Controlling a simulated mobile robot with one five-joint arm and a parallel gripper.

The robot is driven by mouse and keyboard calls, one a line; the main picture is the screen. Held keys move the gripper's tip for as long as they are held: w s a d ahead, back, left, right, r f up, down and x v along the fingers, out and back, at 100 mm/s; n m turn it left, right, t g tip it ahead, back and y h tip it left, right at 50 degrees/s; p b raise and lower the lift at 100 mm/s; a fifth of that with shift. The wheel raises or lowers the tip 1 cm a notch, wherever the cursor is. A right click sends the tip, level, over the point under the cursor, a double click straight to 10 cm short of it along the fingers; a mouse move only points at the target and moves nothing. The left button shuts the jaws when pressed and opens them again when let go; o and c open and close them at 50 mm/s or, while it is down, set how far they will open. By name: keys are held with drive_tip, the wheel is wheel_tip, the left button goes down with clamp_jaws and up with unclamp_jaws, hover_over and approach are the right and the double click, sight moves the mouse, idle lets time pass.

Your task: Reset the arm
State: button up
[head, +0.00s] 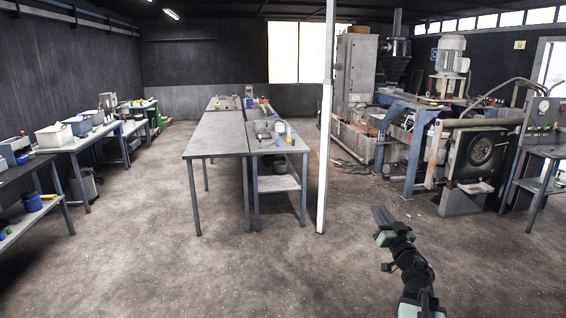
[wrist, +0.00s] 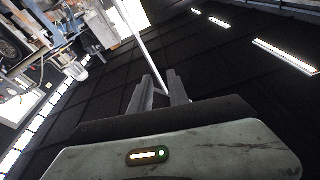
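My arm reaches up from the lower right of the head view, and my gripper (head: 381,214) is at its upper end, over bare floor. In the wrist view my gripper (wrist: 162,88) shows two grey fingers with a gap between them and nothing held. The wrist camera looks toward the dark ceiling, with the room tilted. In the head view the fingers are too small to tell apart.
Long grey tables (head: 217,135) stand in the middle, with a white post (head: 325,130) to their right. Machinery (head: 440,120) fills the right side. Benches with bins (head: 55,136) line the left wall. The floor (head: 200,265) in front is clear.

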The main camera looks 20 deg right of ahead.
drive_tip(key=w+a+f+m+g+h, duration=0.1)
drive_tip(key=w+a+f+g, duration=0.2)
drive_tip(key=a, duration=0.5)
drive_tip(key=w+a+f+m, duration=0.1)
drive_tip(key=w+a+f, duration=0.2)
drive_tip(key=w+a, duration=0.35)
drive_tip(key=w+a+f+m+g+h, duration=0.1)
drive_tip(key=w+a+f+g, duration=0.15)
drive_tip(key=a, duration=0.65)
drive_tip(key=s+a+f+n+g+y, duration=0.15)
drive_tip(key=s+a+f+g, duration=0.35)
drive_tip(key=a+f, duration=0.5)
drive_tip(key=s+a+f+n+g+y, duration=0.1)
drive_tip(key=s+a+f+n+g, duration=0.1)
drive_tip(key=s+f+g, duration=0.3)
drive_tip(key=s+a+f+n+g+y, duration=0.2)
drive_tip(key=s+f+g, duration=0.3)
drive_tip(key=s, duration=0.8)
drive_tip(key=shift+a+f+n, duration=0.35)
drive_tip(key=shift+f+n, duration=0.05)
drive_tip(key=shift+n, duration=0.25)
